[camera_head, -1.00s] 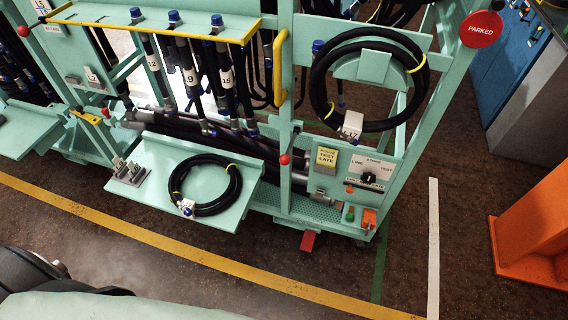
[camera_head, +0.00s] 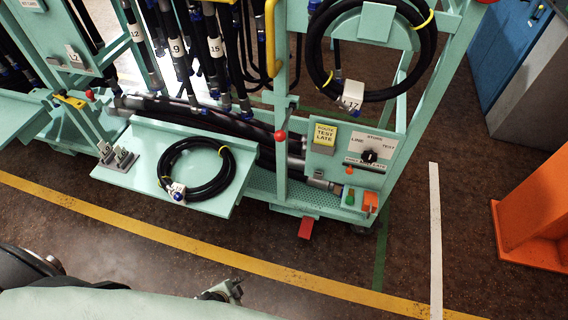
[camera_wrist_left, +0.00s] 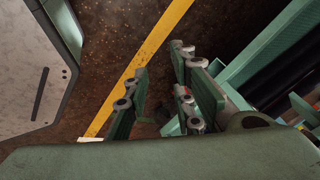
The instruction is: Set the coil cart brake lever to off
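The pale green coil cart (camera_head: 262,208) stands ahead in the head view. A red pedal-like lever (camera_head: 305,228) sticks out low at its front edge. A red ball knob (camera_head: 281,135) sits on the cart's front post. No label shows which of these is the brake lever. The edge of a red sign (camera_head: 487,1) shows at the top. My left gripper (camera_head: 222,291) is low in the head view, short of the cart and apart from the red lever. In the left wrist view it (camera_wrist_left: 160,78) is open and empty. My right gripper is not in view.
A shelf (camera_head: 140,150) holds a coiled black hose (camera_head: 228,172). An orange stand (camera_head: 535,220) is at right. Floor before the cart is clear.

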